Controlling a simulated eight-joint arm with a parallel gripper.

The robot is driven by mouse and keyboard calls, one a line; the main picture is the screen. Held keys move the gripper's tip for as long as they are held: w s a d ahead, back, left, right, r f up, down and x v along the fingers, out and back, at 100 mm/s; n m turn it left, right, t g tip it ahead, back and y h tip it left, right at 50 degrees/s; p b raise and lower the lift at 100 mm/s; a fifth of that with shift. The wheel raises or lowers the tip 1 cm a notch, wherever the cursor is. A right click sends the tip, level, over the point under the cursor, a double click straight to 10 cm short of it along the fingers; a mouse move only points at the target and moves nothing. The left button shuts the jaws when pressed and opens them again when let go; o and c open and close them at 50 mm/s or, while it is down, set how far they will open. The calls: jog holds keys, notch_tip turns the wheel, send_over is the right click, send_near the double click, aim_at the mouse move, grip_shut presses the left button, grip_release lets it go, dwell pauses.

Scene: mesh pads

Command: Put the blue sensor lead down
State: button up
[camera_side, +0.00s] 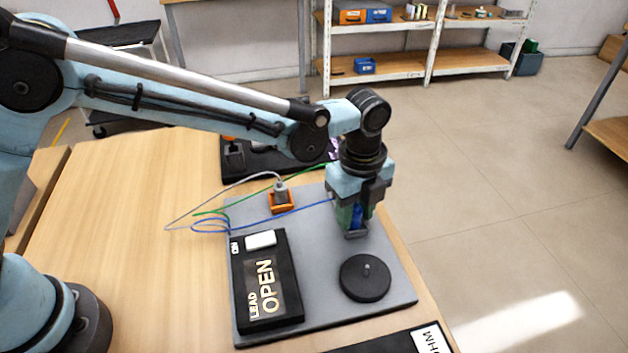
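My gripper (355,228) points down over the right part of the grey board (400,287). It appears shut on the blue sensor lead (357,214); a blue piece shows between the fingers, and its blue cable (280,213) runs left to a loop near the meter. A green part shows beside the blue piece; I cannot tell whether it belongs to the gripper or another lead. The fingertips are low, close to the board; whether the lead touches it is hidden. The black meter (283,297) reads "LEAD OPEN".
An orange holder (283,205) with a grey plug stands left of my gripper. A black disc with a small peg (364,282) lies in front. Green and grey cables cross the board's left edge. A black tray (235,160) is behind. Bare wooden table (120,215) lies left.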

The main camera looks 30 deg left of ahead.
aim_at(356, 205)
jog(key=shift+o, duration=1)
notch_tip(356, 205, up, 12)
jog(key=s+a+r+n+t, duration=0.1)
jog(key=a+r+n, duration=0.2)
jog(key=a+n, duration=0.4)
jog(key=s+a+f+n+t, duration=0.2)
jog(key=s+a+n, duration=0.3)
jog(key=a+n, duration=0.3)
jog(key=s+a+f+n+t, duration=0.2)
jog(key=s+a+n+t, duration=0.2)
jog(key=a+n, duration=0.5)
jog(key=s+a, duration=0.2)
jog(key=a, duration=0.1)
jog(key=shift+s+f, duration=0.2)
jog(key=shift+s, duration=0.1)
jog(key=shift+o, duration=0.5)
